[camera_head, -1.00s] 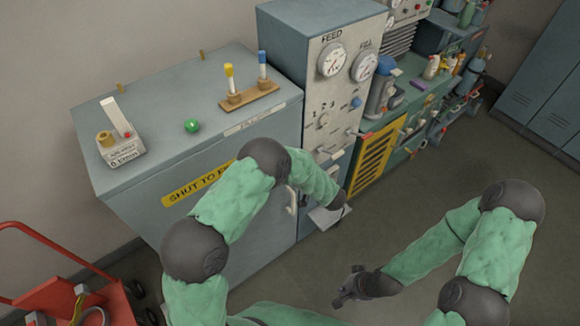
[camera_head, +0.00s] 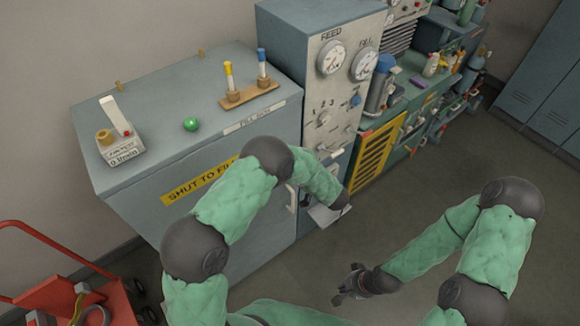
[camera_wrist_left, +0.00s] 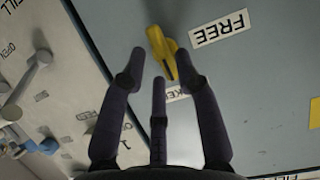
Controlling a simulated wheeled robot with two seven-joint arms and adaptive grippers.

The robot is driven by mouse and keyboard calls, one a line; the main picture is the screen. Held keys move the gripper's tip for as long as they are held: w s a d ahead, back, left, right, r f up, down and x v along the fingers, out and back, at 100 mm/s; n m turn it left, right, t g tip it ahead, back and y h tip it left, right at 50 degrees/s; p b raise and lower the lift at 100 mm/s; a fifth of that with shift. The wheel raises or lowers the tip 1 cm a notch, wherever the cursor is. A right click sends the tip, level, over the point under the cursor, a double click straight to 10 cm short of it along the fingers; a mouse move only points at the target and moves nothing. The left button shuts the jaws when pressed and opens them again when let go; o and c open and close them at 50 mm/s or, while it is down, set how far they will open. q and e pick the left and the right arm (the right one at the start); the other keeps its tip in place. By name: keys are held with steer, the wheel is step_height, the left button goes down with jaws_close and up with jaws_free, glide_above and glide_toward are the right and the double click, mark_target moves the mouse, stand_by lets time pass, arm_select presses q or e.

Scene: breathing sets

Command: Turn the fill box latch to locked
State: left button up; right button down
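The fill box (camera_head: 240,180) is the grey cabinet with a "SHUT TO FILL" strip in the head view. Its yellow latch (camera_wrist_left: 162,52) shows in the left wrist view, beside a "FREE" label (camera_wrist_left: 220,27) and above a partly covered label ending in "KED" (camera_wrist_left: 176,93). My left gripper (camera_wrist_left: 160,62) is open, with its fingertips on either side of the latch's lower end; I cannot tell whether they touch it. My right gripper (camera_head: 348,285) looks open and empty, low over the floor.
A gauge panel (camera_head: 337,105) with knobs and levers stands right of the box. On the box top are a flow meter (camera_head: 121,140), a green lamp (camera_head: 191,124) and a tube rack (camera_head: 249,95). A red cart (camera_head: 75,295) stands at lower left. Floor at right is clear.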

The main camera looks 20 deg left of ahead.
arm_select(q)
steer(key=v, duration=1)
steer(key=shift+s+d, duration=0.25)
steer(key=s+a+f+m+g+h+b, duration=0.2)
steer(key=f+m+h+b, duration=0.45)
steer(key=f, duration=1.35)
steer(key=s+f+m+g+h+b, duration=0.1)
steer(key=s+f+g+h, duration=0.2)
steer(key=s, duration=0.8)
steer(key=s+f+g+h+b, duration=0.1)
steer(key=s+f+g+h, duration=0.2)
steer(key=s, duration=0.8)
step_height(320, 180, down, 3)
steer(key=shift+s+d+r+m+h, duration=0.15)
steer(key=shift+s+m+h, duration=0.25)
steer(key=shift+h, duration=0.55)
